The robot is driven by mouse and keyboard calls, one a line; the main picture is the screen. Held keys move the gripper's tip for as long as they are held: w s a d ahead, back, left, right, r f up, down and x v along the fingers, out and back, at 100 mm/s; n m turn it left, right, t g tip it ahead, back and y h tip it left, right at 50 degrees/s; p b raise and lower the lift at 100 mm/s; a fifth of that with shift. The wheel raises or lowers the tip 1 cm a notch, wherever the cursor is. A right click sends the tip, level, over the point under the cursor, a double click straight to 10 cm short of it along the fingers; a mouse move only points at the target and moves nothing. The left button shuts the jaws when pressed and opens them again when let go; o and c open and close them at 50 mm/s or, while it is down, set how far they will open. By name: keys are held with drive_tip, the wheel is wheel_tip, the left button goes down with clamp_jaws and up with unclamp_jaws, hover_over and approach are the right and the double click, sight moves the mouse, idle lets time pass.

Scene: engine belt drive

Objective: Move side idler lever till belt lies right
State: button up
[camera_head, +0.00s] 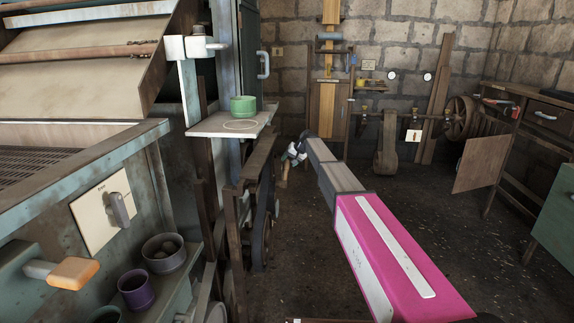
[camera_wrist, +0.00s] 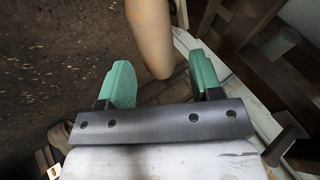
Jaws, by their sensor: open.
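A tan wooden lever handle (camera_wrist: 150,35) reaches down from the top of the wrist view, its rounded end at the gap between my green fingertips. In the head view a small tan handle (camera_head: 283,178) shows just below my gripper (camera_head: 294,152), beside the machine frame. My gripper also shows in the wrist view (camera_wrist: 161,78); it is open, with a finger on either side of the handle's end, and I cannot tell whether either touches it. A dark wheel (camera_head: 262,228) stands low at the frame's side. The belt's lie on it is too dark to tell.
A white shelf (camera_head: 205,127) with a green cup (camera_head: 243,106) juts out left of my arm. An orange-handled lever (camera_head: 75,273), a purple cup (camera_head: 136,291) and a bowl (camera_head: 164,254) are at lower left. A spoked wheel (camera_head: 462,118) stands at the right. The floor right of my arm is clear.

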drive_tip(key=shift+x, duration=1.4)
drive_tip(key=shift+c, duration=0.2)
